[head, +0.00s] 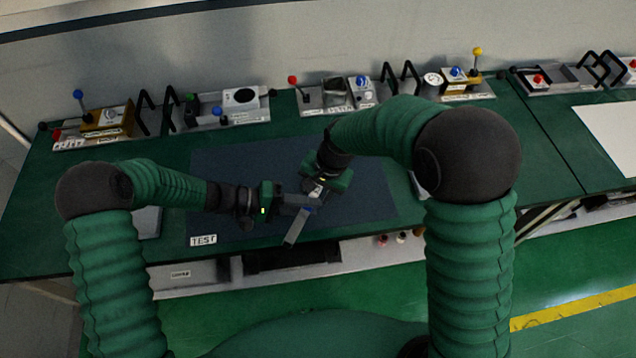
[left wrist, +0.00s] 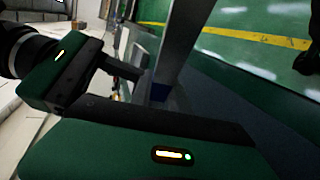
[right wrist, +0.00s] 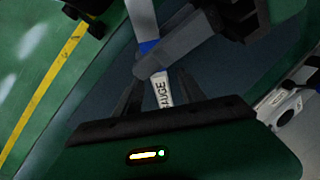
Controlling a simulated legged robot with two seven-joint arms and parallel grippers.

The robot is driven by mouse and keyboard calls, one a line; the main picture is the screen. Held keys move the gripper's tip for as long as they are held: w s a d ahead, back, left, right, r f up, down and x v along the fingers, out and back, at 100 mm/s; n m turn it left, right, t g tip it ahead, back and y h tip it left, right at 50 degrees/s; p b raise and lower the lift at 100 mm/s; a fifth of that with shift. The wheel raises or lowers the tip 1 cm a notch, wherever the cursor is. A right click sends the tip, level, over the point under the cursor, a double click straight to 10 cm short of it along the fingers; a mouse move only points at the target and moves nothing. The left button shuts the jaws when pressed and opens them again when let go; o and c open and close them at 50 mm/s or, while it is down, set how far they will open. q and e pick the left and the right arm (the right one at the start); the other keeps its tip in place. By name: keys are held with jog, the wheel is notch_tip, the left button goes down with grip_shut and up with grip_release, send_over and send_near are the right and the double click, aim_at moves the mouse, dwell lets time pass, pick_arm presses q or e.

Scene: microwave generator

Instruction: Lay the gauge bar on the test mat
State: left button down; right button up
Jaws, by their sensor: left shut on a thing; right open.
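The gauge bar (head: 297,226) is a slim grey bar with a blue band and a white label end. My left gripper (head: 302,202) is shut on it near its middle and holds it slanting over the test mat. The bar also shows in the left wrist view (left wrist: 182,35) and the right wrist view (right wrist: 162,90). My right gripper (head: 316,190) is open, its fingers on either side of the labelled end; contact is not clear. The test mat (head: 235,165) is a dark blue sheet with a TEST label. The gap between bar and mat is hard to judge.
Devices with knobs, levers and black handles line the back of the green bench, including a white-faced unit (head: 240,98) and a gauge dial (head: 432,80). A white sheet (head: 610,135) lies at the right. The mat's left part is clear.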

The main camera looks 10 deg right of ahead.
pick_arm(q)
jog(key=shift+d, duration=0.1)
pick_arm(e)
grip_shut()
pick_arm(q)
jog(key=c, duration=1.2)
grip_release()
jog(key=shift+o, duration=0.2)
jog(key=shift+r, duration=0.1)
